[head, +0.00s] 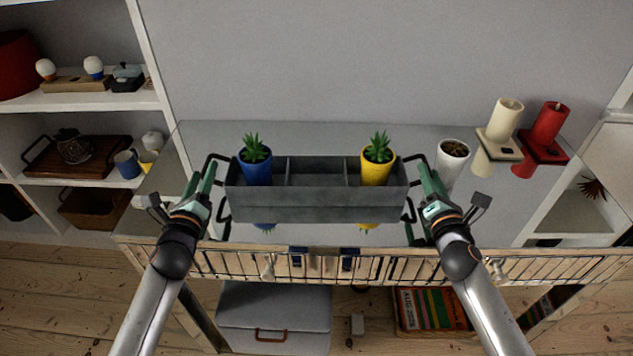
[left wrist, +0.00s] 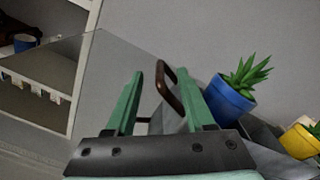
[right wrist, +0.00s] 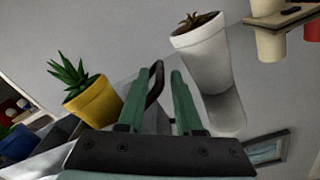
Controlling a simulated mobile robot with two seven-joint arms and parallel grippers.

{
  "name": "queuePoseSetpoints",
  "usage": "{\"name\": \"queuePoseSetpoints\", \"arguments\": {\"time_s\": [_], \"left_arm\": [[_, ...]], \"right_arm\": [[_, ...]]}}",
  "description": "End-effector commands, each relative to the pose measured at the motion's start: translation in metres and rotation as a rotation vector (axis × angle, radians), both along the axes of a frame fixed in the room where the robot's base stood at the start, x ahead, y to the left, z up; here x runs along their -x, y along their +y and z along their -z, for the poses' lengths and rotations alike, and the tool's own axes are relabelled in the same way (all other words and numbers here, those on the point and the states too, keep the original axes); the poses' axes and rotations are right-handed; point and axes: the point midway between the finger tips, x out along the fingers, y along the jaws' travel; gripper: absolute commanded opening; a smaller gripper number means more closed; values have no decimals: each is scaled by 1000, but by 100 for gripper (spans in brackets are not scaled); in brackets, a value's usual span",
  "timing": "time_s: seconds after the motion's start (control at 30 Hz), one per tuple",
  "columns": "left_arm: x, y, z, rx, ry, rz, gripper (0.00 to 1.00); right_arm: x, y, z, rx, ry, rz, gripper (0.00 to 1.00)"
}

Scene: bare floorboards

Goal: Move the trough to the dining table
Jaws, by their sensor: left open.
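The trough (head: 316,205) is a long grey box with dividers and a dark handle at each end, standing on a glossy grey-topped piece of furniture. It holds a blue pot (head: 256,168) and a yellow pot (head: 376,169), each with a green succulent. My left gripper (head: 209,172) is open at the left end; the left handle (left wrist: 172,95) shows between its fingers in the left wrist view. My right gripper (head: 428,172) is open at the right end, with the right handle (right wrist: 154,82) between its fingers, nearer the left one. I cannot identify a dining table.
A white pot (head: 453,160) stands close to my right gripper. A cream candle (head: 505,120) and a red candle (head: 550,123) stand further right. A slatted rail (head: 400,265) runs along the front edge. White shelves (head: 100,100) stand at the left, and a wall is behind.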

Motion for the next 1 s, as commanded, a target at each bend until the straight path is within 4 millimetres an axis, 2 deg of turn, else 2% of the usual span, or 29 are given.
{"name": "queuePoseSetpoints", "arguments": {"time_s": [0.1,0.33,0.5,0.8,0.87,1.0], "left_arm": [[-22,0,-1,2,-1,-2,54],[-48,0,0,1,0,-1,54],[-56,0,0,1,0,0,54],[-57,0,0,0,0,0,54],[-57,0,0,0,0,0,49],[-57,0,0,0,0,0,34]], "right_arm": [[-22,0,-1,-3,-2,1,34],[-48,-1,-1,-1,0,2,34],[-56,0,-1,-2,-1,1,34],[-57,0,0,-1,0,0,34],[-57,0,0,-1,0,0,29],[-57,0,0,-1,0,0,14]]}}
